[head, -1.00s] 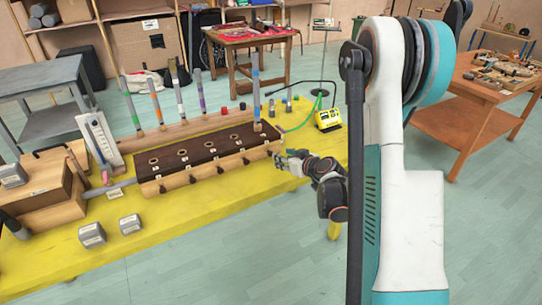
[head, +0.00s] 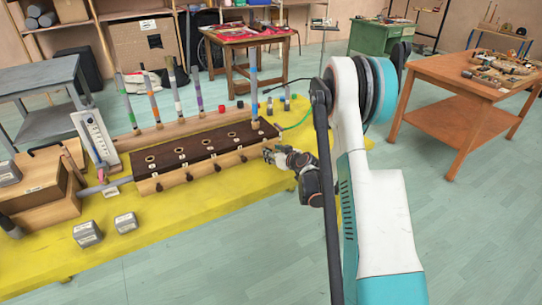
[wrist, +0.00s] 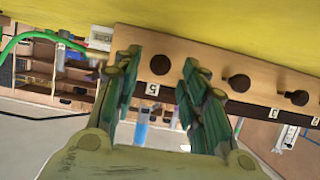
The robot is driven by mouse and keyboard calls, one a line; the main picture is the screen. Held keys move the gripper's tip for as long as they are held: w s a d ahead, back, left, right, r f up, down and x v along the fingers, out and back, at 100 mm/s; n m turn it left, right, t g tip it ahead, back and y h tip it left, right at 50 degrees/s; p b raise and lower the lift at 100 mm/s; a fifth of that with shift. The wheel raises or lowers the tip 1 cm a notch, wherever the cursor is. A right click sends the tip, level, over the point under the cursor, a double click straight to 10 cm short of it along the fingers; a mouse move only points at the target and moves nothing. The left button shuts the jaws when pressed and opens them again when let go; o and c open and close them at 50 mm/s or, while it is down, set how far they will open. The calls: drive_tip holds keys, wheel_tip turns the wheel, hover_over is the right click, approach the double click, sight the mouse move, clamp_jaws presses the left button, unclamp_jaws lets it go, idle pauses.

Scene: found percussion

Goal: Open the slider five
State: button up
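A long wooden box (head: 200,174) with a dark top holds a row of round dark slider knobs along its front. My gripper (wrist: 162,60) is open, with one green finger on each side of this knob. I cannot tell whether either finger touches it. In the head view my gripper (head: 274,154) is at the right end of the box front. A grey tube with a blue band (head: 254,92) stands upright at that end.
Other knobs (wrist: 238,83) continue along the front beside my gripper. The box stands on a yellow table (head: 200,215), whose front strip is mostly clear. Small grey blocks (head: 88,234) lie front left. A green hose (head: 300,118) runs behind my arm.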

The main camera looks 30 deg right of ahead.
drive_tip(key=shift+x, duration=1.1)
